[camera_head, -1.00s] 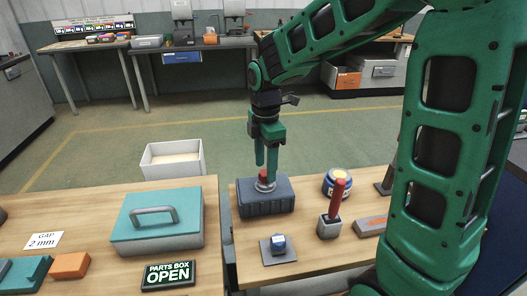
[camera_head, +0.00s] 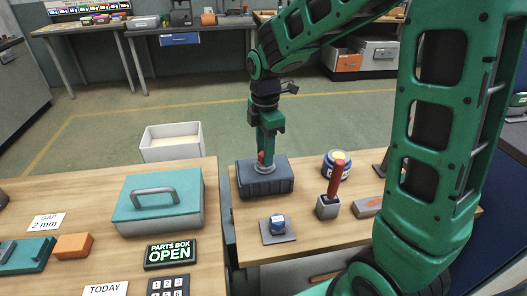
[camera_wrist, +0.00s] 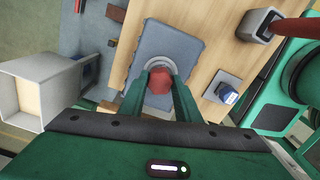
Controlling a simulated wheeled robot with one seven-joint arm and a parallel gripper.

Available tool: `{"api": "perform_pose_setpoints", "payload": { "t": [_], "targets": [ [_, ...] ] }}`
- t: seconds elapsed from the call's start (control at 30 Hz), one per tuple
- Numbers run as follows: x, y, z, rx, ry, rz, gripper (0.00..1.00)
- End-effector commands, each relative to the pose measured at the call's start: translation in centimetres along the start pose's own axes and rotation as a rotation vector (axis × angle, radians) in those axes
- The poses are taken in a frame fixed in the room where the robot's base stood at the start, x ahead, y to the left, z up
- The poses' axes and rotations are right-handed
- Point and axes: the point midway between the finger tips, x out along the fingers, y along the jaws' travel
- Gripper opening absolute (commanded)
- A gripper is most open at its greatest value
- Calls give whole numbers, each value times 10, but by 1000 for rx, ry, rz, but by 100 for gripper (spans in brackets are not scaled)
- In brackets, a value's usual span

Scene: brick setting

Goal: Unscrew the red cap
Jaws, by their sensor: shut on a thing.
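The red cap (camera_head: 261,157) sits on a grey metal neck on top of a dark ribbed block (camera_head: 266,183) at the left end of the right-hand bench. My gripper (camera_head: 266,155) points straight down over the block. In the wrist view the cap (camera_wrist: 160,83) lies between the two green fingers (camera_wrist: 161,88), which are shut on it. A pale grey ring (camera_wrist: 160,64) shows around the cap, on the neck. A finger hides part of the cap in the head view. I cannot tell how far it is turned.
A teal-lidded parts box (camera_head: 158,204) stands on the left bench, and a white open bin (camera_head: 171,143) stands behind it. A narrow gap separates the benches.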

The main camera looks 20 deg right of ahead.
Motion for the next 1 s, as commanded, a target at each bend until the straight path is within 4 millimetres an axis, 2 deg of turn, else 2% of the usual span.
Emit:
{"api": "perform_pose_setpoints", "payload": {
  "t": [0.17, 0.6, 1.0],
  "targets": [
    [0, 1, 0, -108, 0, 2, 3],
    [0, 1, 0, -563, -1, 2, 3],
    [-1, 1, 0, -611, -1, 3, 3]
  ]
}}
